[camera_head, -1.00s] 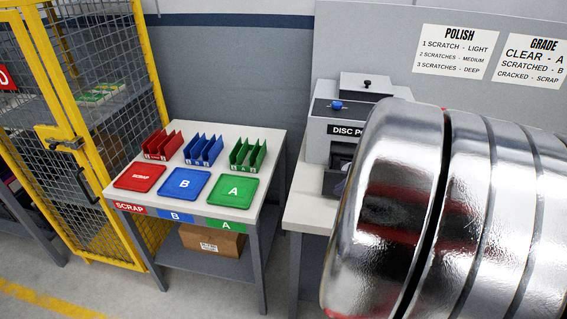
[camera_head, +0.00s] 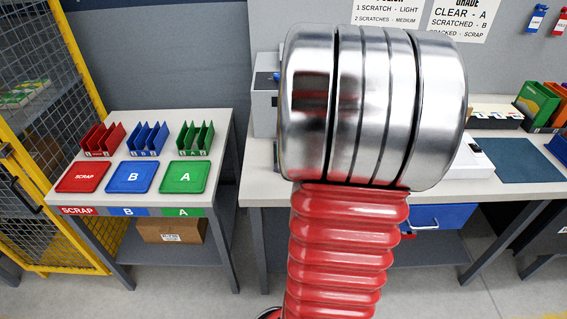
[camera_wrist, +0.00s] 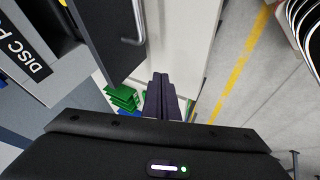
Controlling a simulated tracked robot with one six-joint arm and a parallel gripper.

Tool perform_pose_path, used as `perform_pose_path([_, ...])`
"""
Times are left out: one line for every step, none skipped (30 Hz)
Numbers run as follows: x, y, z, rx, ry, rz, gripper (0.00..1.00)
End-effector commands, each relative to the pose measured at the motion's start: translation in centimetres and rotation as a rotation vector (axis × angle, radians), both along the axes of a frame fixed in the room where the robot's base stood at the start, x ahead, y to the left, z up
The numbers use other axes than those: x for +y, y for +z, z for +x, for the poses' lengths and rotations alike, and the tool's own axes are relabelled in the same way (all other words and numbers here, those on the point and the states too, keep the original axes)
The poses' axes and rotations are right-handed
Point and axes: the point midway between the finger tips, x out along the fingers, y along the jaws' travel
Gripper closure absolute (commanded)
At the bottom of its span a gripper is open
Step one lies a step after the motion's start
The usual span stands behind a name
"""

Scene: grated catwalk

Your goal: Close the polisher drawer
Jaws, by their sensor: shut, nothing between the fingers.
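The polisher (camera_head: 265,105) stands on the bench in the head view, mostly hidden behind my arm. In the wrist view its grey body with the DISC label (camera_wrist: 28,68) is at the left. A dark grey drawer (camera_wrist: 104,38) with a silver handle (camera_wrist: 136,22) sticks out beside it, so it appears open. My gripper (camera_wrist: 163,82) shows in the wrist view with its dark fingers together and empty. The fingertips are below the handle in the picture; contact with the drawer cannot be told. The head view does not show the gripper.
A side table at left holds red (camera_head: 82,177), blue (camera_head: 131,176) and green (camera_head: 185,177) trays with slotted racks behind. A blue drawer (camera_head: 445,217) hangs under the bench. A dark blue mat (camera_head: 515,161) lies at right. A yellow mesh cage stands at far left.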

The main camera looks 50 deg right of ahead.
Motion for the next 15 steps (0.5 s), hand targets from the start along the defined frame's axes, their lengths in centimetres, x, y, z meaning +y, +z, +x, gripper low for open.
perform_pose_path([0.0,-0.6,0.4,0.001,0.000,0.002,1.00])
perform_pose_path([-0.1,-0.9,0.6,0.001,0.000,0.002,1.00])
perform_pose_path([-0.1,-1.3,0.9,0.002,0.000,0.003,1.00])
perform_pose_path([-0.1,-1.6,1.1,0.002,0.001,0.003,1.00])
perform_pose_path([-0.3,-1.7,1.3,0.002,0.000,0.001,1.00])
perform_pose_path([-0.9,-1.5,1.7,0.001,0.000,-0.001,1.00])
perform_pose_path([-1.2,-1.5,1.9,0.001,0.000,0.000,1.00])
perform_pose_path([-1.5,-1.5,2.2,0.001,-0.001,0.000,1.00])
perform_pose_path([-1.8,-1.5,2.5,0.000,-0.001,-0.001,1.00])
perform_pose_path([-2.1,-1.5,2.7,0.001,0.000,0.000,1.00])
perform_pose_path([-2.3,-1.5,2.9,0.001,0.000,0.000,1.00])
perform_pose_path([-2.6,-1.5,3.1,0.001,0.000,-0.001,1.00])
perform_pose_path([-2.8,-1.5,3.2,0.000,-0.001,-0.001,1.00])
perform_pose_path([-2.9,-1.5,3.4,0.001,-0.001,0.000,1.00])
perform_pose_path([-3.0,-1.5,3.5,0.001,-0.001,0.000,1.00])
